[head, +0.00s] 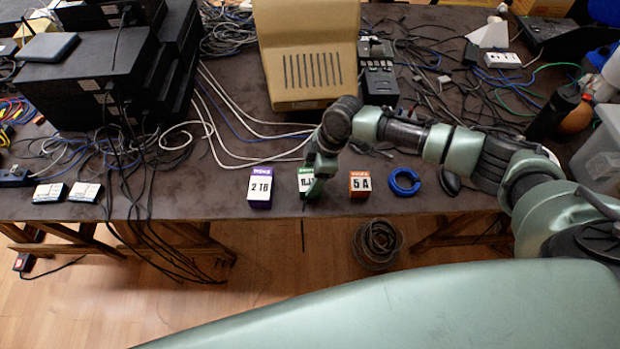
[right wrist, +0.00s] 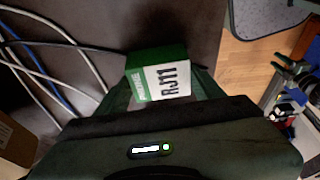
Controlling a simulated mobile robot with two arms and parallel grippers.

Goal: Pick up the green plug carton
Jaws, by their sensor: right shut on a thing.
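The green plug carton (head: 304,179) stands near the front edge of the table, between a purple carton and an orange one. Its white label reads RJ11 in the right wrist view (right wrist: 165,80). My right gripper (head: 313,188) reaches down over it and hides part of it. In the right wrist view, the two fingers are on either side of the carton, and the gripper is shut on it. I cannot tell whether the carton is clear of the table. My left gripper is not in view.
The purple carton (head: 260,187) marked 2 TB is close on the left, the orange carton (head: 360,184) marked 5 A on the right. A blue cable ring (head: 404,182) lies beyond the orange one. Loose cables (head: 215,130) and a black equipment stack (head: 90,85) fill the left.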

